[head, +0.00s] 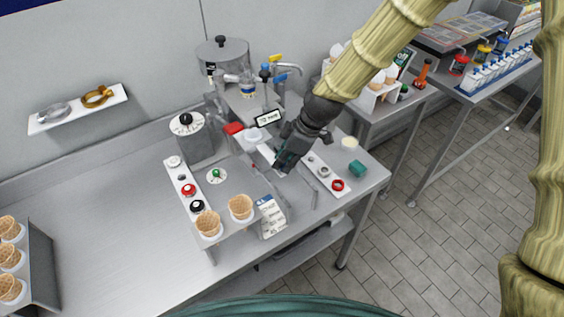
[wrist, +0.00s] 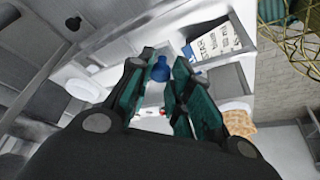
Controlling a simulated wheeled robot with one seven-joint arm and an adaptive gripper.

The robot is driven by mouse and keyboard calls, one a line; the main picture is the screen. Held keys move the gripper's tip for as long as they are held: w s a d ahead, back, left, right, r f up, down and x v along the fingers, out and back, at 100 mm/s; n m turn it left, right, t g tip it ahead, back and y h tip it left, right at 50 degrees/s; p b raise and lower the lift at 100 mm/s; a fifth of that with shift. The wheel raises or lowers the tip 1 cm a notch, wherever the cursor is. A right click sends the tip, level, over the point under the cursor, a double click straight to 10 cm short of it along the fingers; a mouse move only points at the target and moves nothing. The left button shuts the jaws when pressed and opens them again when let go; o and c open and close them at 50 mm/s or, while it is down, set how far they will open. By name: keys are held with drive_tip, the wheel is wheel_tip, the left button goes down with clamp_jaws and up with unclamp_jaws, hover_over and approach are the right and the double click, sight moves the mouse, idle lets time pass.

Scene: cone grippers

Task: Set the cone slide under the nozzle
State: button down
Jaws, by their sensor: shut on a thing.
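My gripper (head: 287,160) is low over the middle of the metal table, right of a white strip (head: 266,154) with a white round part (head: 254,136) at its far end; this looks like the cone slide. In the wrist view, a round blue knob (wrist: 160,69) shows between the dark green fingers (wrist: 160,95), which are closed around it; I cannot tell how it joins the slide. The dispenser (head: 223,62) stands behind, with yellow and blue tap handles (head: 280,66). Its nozzle cannot be told apart clearly from the taps around (head: 247,89).
A dial box (head: 191,138) stands left.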

drive_tip(key=c, duration=1.3)
unclamp_jaws()
drive_tip(key=shift+w+a, duration=0.15)
drive_tip(key=shift+w, duration=0.15)
drive_tip(key=shift+s+r, duration=0.1)
drive_tip(key=shift+r, duration=0.1)
drive_tip(key=v, duration=1.1)
drive_tip(key=shift+d+r, duration=0.3)
drive_tip(key=shift+d, duration=0.05)
